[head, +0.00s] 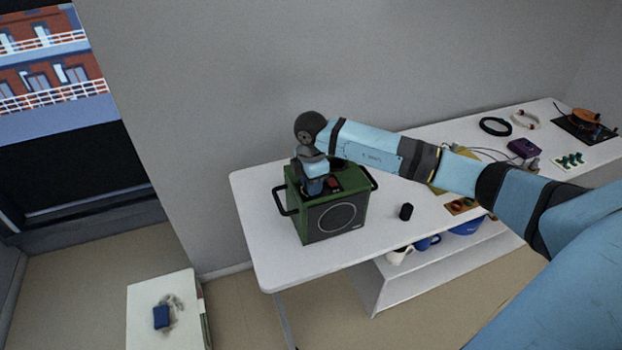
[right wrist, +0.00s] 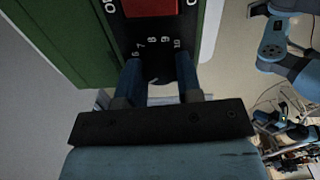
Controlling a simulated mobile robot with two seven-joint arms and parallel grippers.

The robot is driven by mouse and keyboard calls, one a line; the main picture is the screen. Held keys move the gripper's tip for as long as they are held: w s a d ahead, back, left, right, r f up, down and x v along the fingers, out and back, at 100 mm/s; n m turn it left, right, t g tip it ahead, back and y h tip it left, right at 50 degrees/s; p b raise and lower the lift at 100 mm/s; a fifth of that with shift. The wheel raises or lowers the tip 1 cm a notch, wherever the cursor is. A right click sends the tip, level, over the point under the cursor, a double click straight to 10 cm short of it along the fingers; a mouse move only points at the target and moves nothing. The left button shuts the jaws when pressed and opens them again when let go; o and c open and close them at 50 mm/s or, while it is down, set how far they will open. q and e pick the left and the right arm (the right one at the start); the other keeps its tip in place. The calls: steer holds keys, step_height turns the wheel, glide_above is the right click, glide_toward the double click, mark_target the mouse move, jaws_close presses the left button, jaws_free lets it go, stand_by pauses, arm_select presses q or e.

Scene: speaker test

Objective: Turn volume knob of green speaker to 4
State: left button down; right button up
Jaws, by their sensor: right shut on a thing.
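The green speaker (head: 350,218) stands upright on the white table, with a round grille on its front and black handles at its sides. My right gripper (head: 314,190) reaches down onto its top panel from above. In the right wrist view its two blue fingers (right wrist: 160,74) are shut on the black volume knob (right wrist: 158,75), which they largely hide. The printed numbers 6 to 10 show around the knob; the lower numbers and the knob's pointer cannot be made out. A red switch (right wrist: 150,7) sits beside the dial. My left gripper cannot be made out in either view.
A small black cylinder (head: 406,212) stands on the table (head: 270,255) right of the speaker. Cups and a blue bowl (head: 467,227) sit on a lower shelf. Cables, a purple box (head: 523,148) and other items lie farther right. The table's left end is clear.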

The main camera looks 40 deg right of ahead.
steer(key=shift+m, duration=0.5)
steer(key=o, duration=0.9)
steer(key=shift+o, duration=0.2)
steer(key=shift+r, duration=0.5)
step_height(320, 180, up, 13)
steer(key=shift+f, duration=0.15)
